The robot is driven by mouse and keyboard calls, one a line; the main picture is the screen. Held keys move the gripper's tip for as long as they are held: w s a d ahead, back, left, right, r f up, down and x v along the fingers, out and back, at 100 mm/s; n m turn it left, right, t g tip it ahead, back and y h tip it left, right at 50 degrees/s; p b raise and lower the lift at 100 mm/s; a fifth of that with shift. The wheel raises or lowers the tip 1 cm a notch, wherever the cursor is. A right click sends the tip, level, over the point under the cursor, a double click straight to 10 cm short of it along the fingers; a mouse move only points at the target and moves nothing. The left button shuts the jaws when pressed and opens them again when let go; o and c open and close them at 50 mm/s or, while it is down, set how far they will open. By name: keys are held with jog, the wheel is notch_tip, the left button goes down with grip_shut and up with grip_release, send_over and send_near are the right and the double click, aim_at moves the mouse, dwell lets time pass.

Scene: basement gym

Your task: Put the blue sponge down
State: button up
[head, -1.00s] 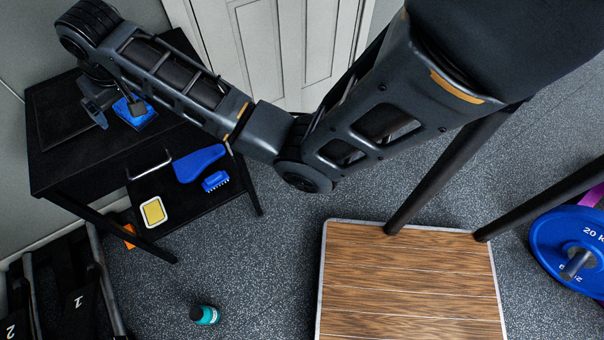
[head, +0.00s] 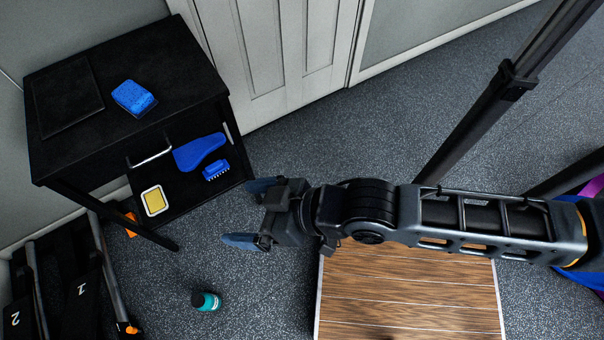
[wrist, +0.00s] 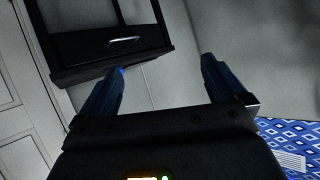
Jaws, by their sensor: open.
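The blue sponge (head: 134,97) lies on the top of the black table (head: 165,60), near its middle, beside a dark flat panel. Nothing holds it. My gripper (head: 243,212) is open and empty in the head view, to the right of the table and above the floor, well apart from the sponge. In the wrist view my two blue fingers (wrist: 160,92) are spread with nothing between them. The sponge cannot be made out for certain in the wrist view.
The lower shelf holds a blue paddle-shaped thing (head: 199,151), a blue brush (head: 216,170) and a yellow-and-white item (head: 154,201). A teal bottle (head: 206,301) stands on the floor. A wooden platform (head: 410,305) lies under my arm. A white door (head: 290,50) is behind.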

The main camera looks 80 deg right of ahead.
jog(key=s+d+r+n+t, duration=0.1)
jog(key=s+r+n+t, duration=0.1)
jog(key=s+r, duration=0.9)
jog(key=shift+r+n+y, duration=0.3)
jog(key=shift+n+y, duration=0.1)
jog(key=shift+d, duration=0.1)
dwell(0.5)
